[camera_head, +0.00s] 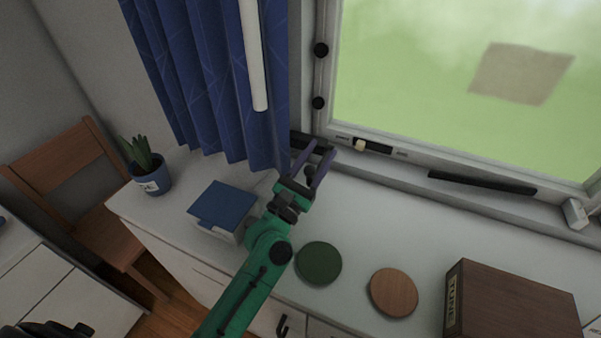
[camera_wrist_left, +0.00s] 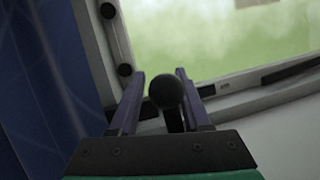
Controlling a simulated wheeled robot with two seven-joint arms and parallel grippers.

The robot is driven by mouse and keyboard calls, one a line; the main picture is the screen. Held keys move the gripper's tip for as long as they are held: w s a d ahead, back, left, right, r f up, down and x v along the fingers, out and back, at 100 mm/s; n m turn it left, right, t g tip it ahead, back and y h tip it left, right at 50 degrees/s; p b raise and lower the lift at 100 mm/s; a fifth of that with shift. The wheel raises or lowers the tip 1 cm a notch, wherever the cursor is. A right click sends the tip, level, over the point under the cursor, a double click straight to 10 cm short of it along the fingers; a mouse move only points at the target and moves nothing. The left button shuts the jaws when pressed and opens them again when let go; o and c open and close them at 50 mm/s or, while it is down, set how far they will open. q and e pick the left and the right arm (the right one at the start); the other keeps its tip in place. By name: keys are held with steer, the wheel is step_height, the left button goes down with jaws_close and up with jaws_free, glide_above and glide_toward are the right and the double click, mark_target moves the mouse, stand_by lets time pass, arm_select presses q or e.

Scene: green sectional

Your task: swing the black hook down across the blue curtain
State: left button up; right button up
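The blue curtain (camera_head: 215,75) hangs at the left of the window, and it also shows at the left of the left wrist view (camera_wrist_left: 45,80). The black hook (camera_wrist_left: 166,92) shows as a round black ball end with a dark stem below it; the rest is hidden. In the head view its dark end (camera_head: 310,172) lies between the fingers. My left gripper (camera_head: 314,152) is at the curtain's lower right edge, by the window sill. Its purple fingers (camera_wrist_left: 160,78) are apart, one on each side of the ball. Whether either touches it cannot be told.
A white rod (camera_head: 253,55) hangs before the curtain. Below are a blue-topped box (camera_head: 222,205), a potted plant (camera_head: 150,180), a green disc (camera_head: 318,263), a tan disc (camera_head: 394,292) and a brown box (camera_head: 510,305) on the white counter (camera_head: 385,225). A wooden chair (camera_head: 70,160) stands left.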

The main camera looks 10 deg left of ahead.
arm_select(q)
steer(key=s+a, duration=0.5)
steer(key=s, duration=0.8)
steer(key=shift+f, duration=0.35)
steer(key=shift+a, duration=0.1)
